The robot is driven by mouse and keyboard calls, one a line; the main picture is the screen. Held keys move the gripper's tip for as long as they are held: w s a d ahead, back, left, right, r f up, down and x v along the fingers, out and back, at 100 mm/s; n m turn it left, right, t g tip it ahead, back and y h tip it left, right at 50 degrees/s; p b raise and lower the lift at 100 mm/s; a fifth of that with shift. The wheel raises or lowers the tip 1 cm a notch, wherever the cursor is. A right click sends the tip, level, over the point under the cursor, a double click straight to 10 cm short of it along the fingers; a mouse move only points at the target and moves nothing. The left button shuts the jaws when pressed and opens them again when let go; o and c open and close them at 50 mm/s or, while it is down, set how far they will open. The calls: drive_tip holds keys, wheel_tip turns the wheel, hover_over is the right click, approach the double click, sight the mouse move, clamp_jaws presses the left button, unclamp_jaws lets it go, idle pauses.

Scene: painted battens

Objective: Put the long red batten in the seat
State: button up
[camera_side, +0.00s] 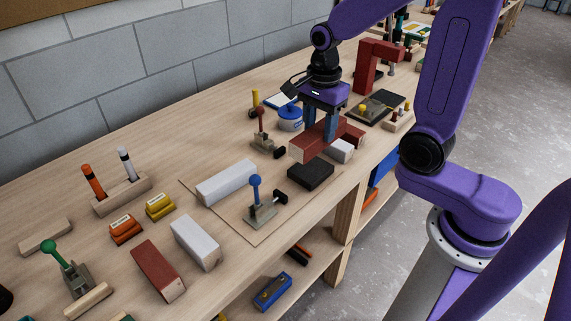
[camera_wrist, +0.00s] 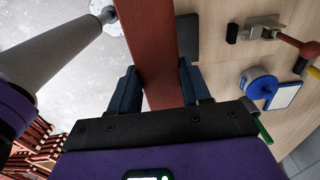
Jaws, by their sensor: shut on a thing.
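A long red batten (camera_side: 308,146) is held in my gripper (camera_side: 322,127), which is shut across it near its middle. It looks roughly level, above the board (camera_side: 250,229) and apart from it as far as I can tell. In the wrist view the batten (camera_wrist: 150,45) runs between the two fingers of my gripper (camera_wrist: 160,88) and out past the top edge. Below the batten, a black block (camera_side: 310,175) and a small white block (camera_side: 341,151) sit at the board's right end. A white batten (camera_side: 226,183) lies on the board. I cannot tell exactly where the seat is.
A blue-handled clamp (camera_side: 259,205) and a red-handled clamp (camera_side: 265,140) stand at the board's sides. A blue tape roll (camera_side: 290,118) is behind. Another red batten (camera_side: 158,271) and white batten (camera_side: 195,243) lie front left. The red frame (camera_side: 370,65) stands at the back right.

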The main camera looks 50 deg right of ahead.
drive_tip(key=s+d, duration=0.1)
drive_tip(key=s, duration=0.2)
hover_over(286, 165)
drive_tip(key=shift+f, duration=6.75)
